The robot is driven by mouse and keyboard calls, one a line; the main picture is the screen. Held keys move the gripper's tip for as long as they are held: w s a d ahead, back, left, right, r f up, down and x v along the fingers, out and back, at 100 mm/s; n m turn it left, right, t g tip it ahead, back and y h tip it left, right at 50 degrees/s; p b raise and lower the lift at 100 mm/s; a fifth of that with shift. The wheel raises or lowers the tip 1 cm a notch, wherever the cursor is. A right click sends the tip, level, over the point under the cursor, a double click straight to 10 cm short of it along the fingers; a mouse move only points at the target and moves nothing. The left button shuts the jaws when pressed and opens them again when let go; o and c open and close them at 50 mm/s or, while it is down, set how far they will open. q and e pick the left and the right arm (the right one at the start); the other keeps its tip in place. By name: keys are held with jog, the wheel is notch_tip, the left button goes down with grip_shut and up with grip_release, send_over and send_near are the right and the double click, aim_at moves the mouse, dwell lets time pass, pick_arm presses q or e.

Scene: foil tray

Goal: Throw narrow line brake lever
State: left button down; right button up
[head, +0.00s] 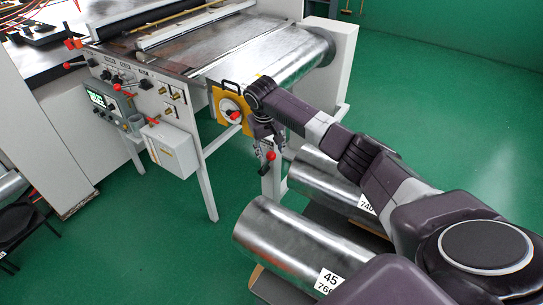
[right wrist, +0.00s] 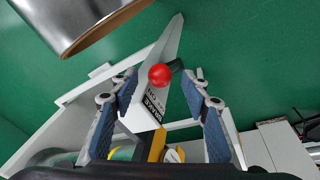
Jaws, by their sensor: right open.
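A lever with a red ball knob (head: 271,156) stands at the near right leg of the grey machine, below the yellow plate. In the right wrist view the red ball (right wrist: 160,74) shows between the two fingers, with a white label in black print (right wrist: 153,104) beside it, tilted and hard to read. My right gripper (right wrist: 163,85) is open, with a blue-padded finger on each side of the ball and visible gaps. In the head view my right gripper (head: 266,135) is just above the knob, partly hidden by its own wrist. My left gripper is not in view.
A yellow plate (head: 221,105) with a red-knobbed dial is left of my right wrist. A control panel (head: 108,104) and more red-knobbed levers are further left. Metal rolls (head: 290,240) lie below my right arm. Green floor (head: 440,90) is clear at the right.

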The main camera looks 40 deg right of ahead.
jog(key=v, duration=0.8)
jog(key=shift+d, duration=0.1)
